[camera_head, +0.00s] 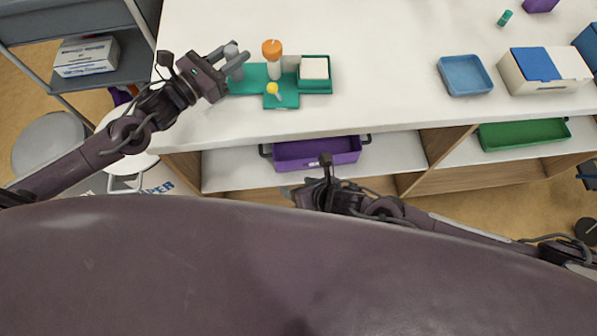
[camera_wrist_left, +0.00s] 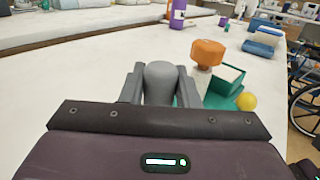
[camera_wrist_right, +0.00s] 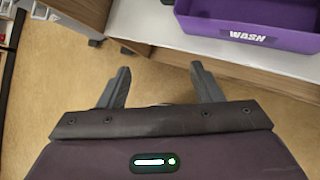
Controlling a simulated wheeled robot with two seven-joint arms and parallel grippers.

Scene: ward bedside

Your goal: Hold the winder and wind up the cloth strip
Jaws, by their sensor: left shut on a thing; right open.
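The winder's teal base (camera_head: 288,100) sits on the white table at the left. It carries a grey post (camera_head: 231,50), an orange knob (camera_head: 271,47) on a pale shaft, a yellow ball (camera_head: 272,88) and a teal tray with a white block (camera_head: 314,68) that may be the cloth strip. My left gripper (camera_head: 236,66) is shut on the grey post, which stands between its fingers in the left wrist view (camera_wrist_left: 165,82). The orange knob (camera_wrist_left: 208,52) is just right of those fingers. My right gripper (camera_wrist_right: 158,88) is open and empty, low in front of the table's shelf.
A purple bin (camera_head: 316,153) marked WASH is on the shelf below, near my right gripper. A green tray (camera_head: 523,134) is on the right shelf. A blue tray (camera_head: 465,75) and a white-and-blue box (camera_head: 542,70) stand on the table at right. The table's middle is clear.

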